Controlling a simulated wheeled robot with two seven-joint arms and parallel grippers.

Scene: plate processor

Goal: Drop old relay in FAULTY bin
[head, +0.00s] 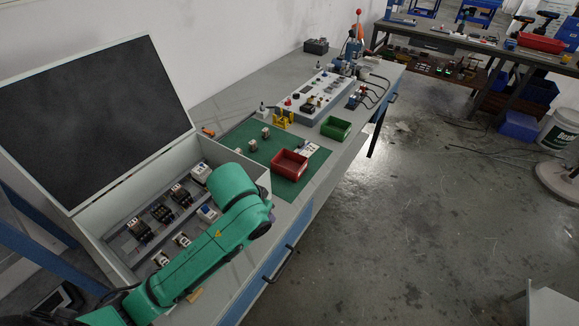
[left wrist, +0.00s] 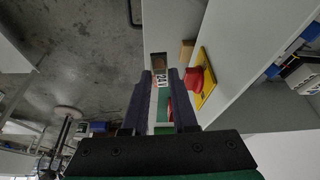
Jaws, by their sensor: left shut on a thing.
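In the left wrist view my left gripper (left wrist: 160,80) is shut on a small dark-brown and white block, which looks like the old relay (left wrist: 158,64), at its fingertips. In the head view my green left arm reaches over the open cabinet; its gripper and the relay are hidden there. A red bin (head: 289,165) stands on the green mat to the right of the arm. A green bin (head: 336,128) stands farther back. I cannot read a FAULTY label on either bin. My right gripper is in neither view.
The open grey cabinet (head: 103,232) holds several rail-mounted modules (head: 180,194) beneath my arm. Small pale blocks (head: 253,146) and a yellow stand (head: 284,117) are near the bins. A control panel (head: 320,97) lies behind. A red button on a yellow base (left wrist: 200,79) shows in the wrist view.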

